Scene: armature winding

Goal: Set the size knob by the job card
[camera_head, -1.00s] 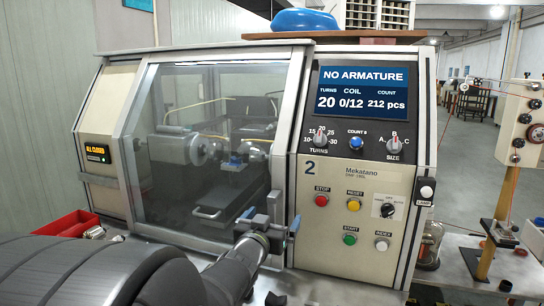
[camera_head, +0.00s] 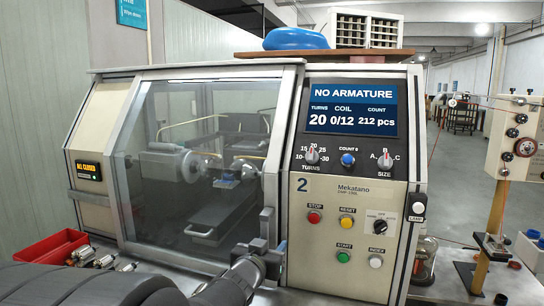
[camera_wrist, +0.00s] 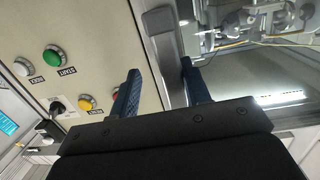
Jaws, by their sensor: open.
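The size knob (camera_head: 385,163) is a grey pointer knob at the right of the black upper panel, marked A, B and C. Its pointer looks roughly upright, towards B, but is small. My gripper (camera_head: 262,250) is in front of the machine near the lower edge of the window, below and left of the knob. The size knob is outside the wrist view. I cannot make out a job card.
The display (camera_head: 352,105) reads NO ARMATURE, turns 20, coil 0/12, 212 pcs. A turns knob (camera_head: 312,155) and a blue button (camera_head: 348,159) share the panel. Start button (camera_head: 343,257) and others sit below. A red bin (camera_head: 50,250) is at left, a wire stand (camera_head: 492,200) at right.

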